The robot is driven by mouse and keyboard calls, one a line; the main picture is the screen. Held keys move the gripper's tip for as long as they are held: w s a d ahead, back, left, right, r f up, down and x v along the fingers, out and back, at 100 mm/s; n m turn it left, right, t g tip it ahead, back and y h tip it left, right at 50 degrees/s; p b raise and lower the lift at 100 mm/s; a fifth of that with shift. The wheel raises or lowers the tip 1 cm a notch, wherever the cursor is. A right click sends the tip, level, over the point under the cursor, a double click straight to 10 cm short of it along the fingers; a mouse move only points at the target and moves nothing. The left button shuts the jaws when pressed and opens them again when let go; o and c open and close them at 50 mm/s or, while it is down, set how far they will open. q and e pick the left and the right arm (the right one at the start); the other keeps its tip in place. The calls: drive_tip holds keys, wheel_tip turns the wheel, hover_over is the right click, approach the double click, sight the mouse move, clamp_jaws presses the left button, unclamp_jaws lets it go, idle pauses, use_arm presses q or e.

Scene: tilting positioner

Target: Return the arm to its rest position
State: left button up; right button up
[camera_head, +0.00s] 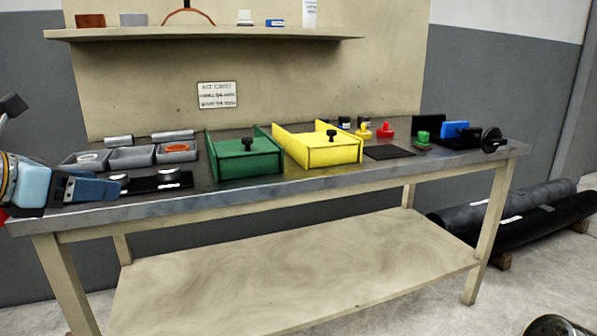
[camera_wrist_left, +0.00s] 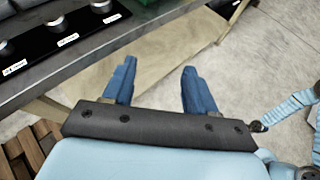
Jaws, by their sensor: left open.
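My left gripper (camera_head: 95,188) is at the left end of the workbench (camera_head: 300,178), in front of its front edge in the head view. In the left wrist view its two blue fingers (camera_wrist_left: 158,85) are apart with nothing between them. Below and between the fingers I see the bench's lower shelf and the concrete floor. The gripper looks close to the black strip with knobs (camera_head: 160,182), which also shows at the top left of the wrist view (camera_wrist_left: 50,30). I cannot tell the exact gap. My right gripper does not show.
A green box (camera_head: 245,163) and a yellow box (camera_head: 333,153) stand mid-bench, with grey trays (camera_head: 131,157) to the left. A tilting fixture with a blue block (camera_head: 455,129) and a black handwheel (camera_head: 491,140) stands at the right end. Black rolls (camera_head: 520,218) lie on the floor.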

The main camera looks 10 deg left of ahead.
use_arm(q)
drive_tip(key=w+d+f+m+g, duration=0.25)
drive_tip(key=w+f, duration=0.35)
drive_tip(key=f, duration=0.3)
drive_tip(key=w+d+f+m+g, duration=0.1)
drive_tip(key=w+f+m, duration=0.3)
drive_tip(key=w+f, duration=0.45)
drive_tip(key=w+d+f+m+g, duration=0.1)
drive_tip(key=d+f+m, duration=0.25)
drive_tip(key=f, duration=0.75)
drive_tip(key=d+f+m+g, duration=0.2)
drive_tip(key=d+f+m, duration=0.15)
drive_tip(key=f, duration=0.65)
drive_tip(key=s+d+f+m+g, duration=0.1)
drive_tip(key=s+d+f+m, duration=0.15)
drive_tip(key=f, duration=0.45)
drive_tip(key=s+d+f+m+g, duration=0.1)
drive_tip(key=d+f+m, duration=0.25)
drive_tip(key=f, duration=0.35)
drive_tip(key=s+d+f+m+g, duration=0.1)
drive_tip(key=s+d+f+m, duration=0.4)
drive_tip(key=s, duration=0.4)
drive_tip(key=s+d+f+m+g+h, duration=0.1)
drive_tip(key=s+d+f+m+g, duration=0.1)
drive_tip(key=s+d+f+m, duration=0.4)
drive_tip(key=s+d+f, duration=0.1)
drive_tip(key=s+f, duration=0.2)
drive_tip(key=f, duration=0.1)
drive_tip(key=shift+s, duration=0.3)
